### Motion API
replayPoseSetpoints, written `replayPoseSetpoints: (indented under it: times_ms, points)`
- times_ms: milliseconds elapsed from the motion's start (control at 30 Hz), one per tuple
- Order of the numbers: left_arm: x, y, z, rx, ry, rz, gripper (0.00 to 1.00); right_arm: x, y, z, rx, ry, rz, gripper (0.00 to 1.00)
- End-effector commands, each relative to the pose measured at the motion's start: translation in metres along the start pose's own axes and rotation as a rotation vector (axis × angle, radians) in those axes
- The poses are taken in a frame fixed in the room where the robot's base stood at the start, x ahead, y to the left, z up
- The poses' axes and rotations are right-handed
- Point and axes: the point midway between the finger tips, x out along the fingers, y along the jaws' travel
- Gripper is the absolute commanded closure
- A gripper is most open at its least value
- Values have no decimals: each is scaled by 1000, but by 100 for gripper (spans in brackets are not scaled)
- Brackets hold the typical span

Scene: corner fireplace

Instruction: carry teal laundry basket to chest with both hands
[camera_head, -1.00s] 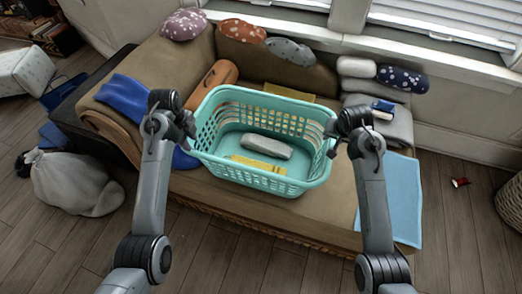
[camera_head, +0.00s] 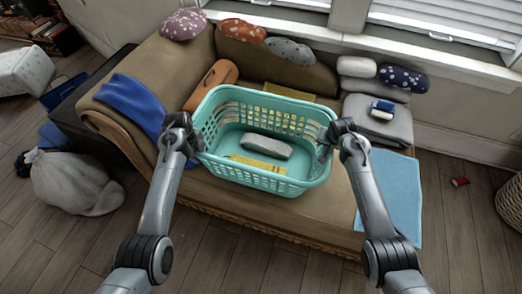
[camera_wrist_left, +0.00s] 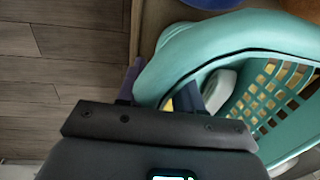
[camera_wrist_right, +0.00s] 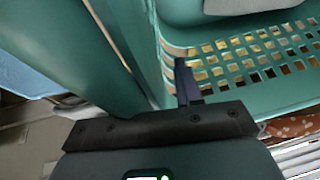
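The teal laundry basket (camera_head: 228,170) stands upright on the brown sofa seat, with a grey item (camera_head: 268,147) and yellow pieces visible inside. My left gripper (camera_head: 199,145) is at its left rim. In the left wrist view its fingers (camera_wrist_left: 160,90) stand apart on either side of the rim, with a gap showing by the inner finger. My right gripper (camera_head: 325,140) is at the right rim. In the right wrist view one finger (camera_wrist_right: 185,80) is inside the basket; the rim hides the other. A dark, chest-like box (camera_head: 75,110) stands beside the sofa's left end, partly hidden.
The sofa (camera_head: 320,218) carries a blue cloth (camera_head: 135,103), an orange roll (camera_head: 213,84), grey cushions (camera_head: 385,120) and a light blue towel (camera_head: 390,200). A grey sack (camera_head: 75,183) lies on the floor at left. A wicker basket (camera_head: 511,208) stands at right. The front floor is clear.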

Motion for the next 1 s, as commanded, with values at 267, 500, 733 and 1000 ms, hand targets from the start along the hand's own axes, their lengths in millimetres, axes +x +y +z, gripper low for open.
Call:
replayPoseSetpoints:
  times_ms: [267,500,733,1000]
  points:
    - [0,0,0,0,0,0,73,0,0,0,0,1,0,73]
    - [0,0,0,1,0,0,100,0,0,0,0,0,0,100]
    - [0,0,0,1,0,0,100,0,0,0,0,0,0,100]
    - [0,0,0,0,0,0,100,0,0,0,0,1,0,100]
